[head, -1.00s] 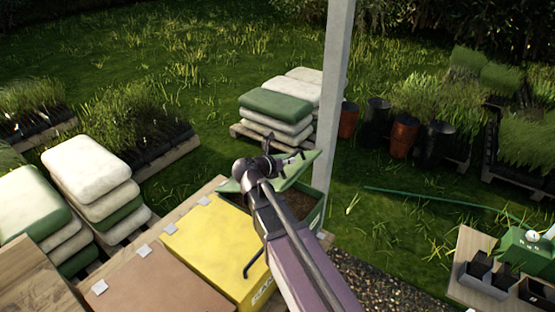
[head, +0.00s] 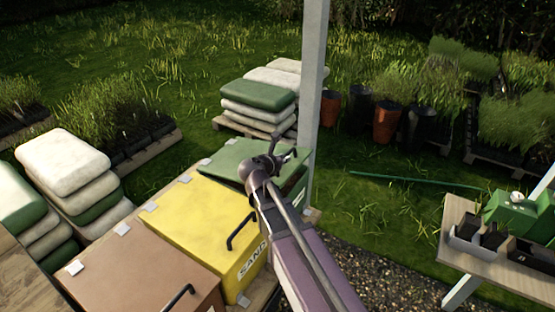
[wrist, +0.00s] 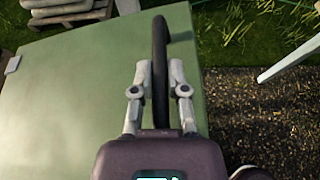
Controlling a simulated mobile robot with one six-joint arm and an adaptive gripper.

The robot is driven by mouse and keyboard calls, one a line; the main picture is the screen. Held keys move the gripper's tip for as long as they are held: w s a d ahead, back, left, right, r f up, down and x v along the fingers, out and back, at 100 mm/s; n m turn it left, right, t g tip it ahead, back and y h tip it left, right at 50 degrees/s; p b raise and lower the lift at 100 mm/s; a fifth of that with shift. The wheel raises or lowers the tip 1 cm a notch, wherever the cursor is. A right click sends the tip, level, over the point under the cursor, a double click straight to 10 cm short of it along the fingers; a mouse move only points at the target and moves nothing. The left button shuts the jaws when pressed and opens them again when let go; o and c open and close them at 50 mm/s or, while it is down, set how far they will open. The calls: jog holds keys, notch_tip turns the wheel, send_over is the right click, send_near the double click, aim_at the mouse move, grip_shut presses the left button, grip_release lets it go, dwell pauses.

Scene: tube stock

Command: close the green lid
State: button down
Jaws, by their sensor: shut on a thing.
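The green lid (head: 232,158) lies over the green box (head: 297,187) at the far end of the row of boxes, and looks flat or nearly flat. A dark band shows along its front edge, and I cannot tell if a small gap is left there. My gripper (head: 284,156) is at the lid's front side. In the wrist view the lid (wrist: 75,105) fills the left and middle. My gripper (wrist: 160,78) is shut on the lid's black bar handle (wrist: 160,40), with one finger on each side. My arm hides part of the box front.
A yellow box (head: 210,225) marked SAND and a brown box (head: 135,270), both shut with handles, stand beside the green box. A pale post (head: 312,85) rises close behind it. Stacked sacks (head: 258,96) stand beyond. A table (head: 480,262) is at right.

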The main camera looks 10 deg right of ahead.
aim_at(282, 173)
jog(key=shift+m, duration=0.3)
jog(key=f+b, duration=0.2)
jog(key=f, duration=0.1)
jog(key=s+d+f+b, duration=0.1)
jog(key=f+b, duration=0.1)
jog(key=shift+s+f+b, duration=0.1)
jog(key=shift+f+b, duration=0.7)
jog(key=shift+f, duration=0.1)
jog(key=shift+s+f+y+b, duration=0.15)
jog(key=shift+f+y+b, duration=0.05)
jog(key=shift+y+b, duration=0.1)
jog(key=c, duration=0.6)
grip_release()
jog(key=shift+c, duration=0.2)
jog(key=shift+r, duration=0.15)
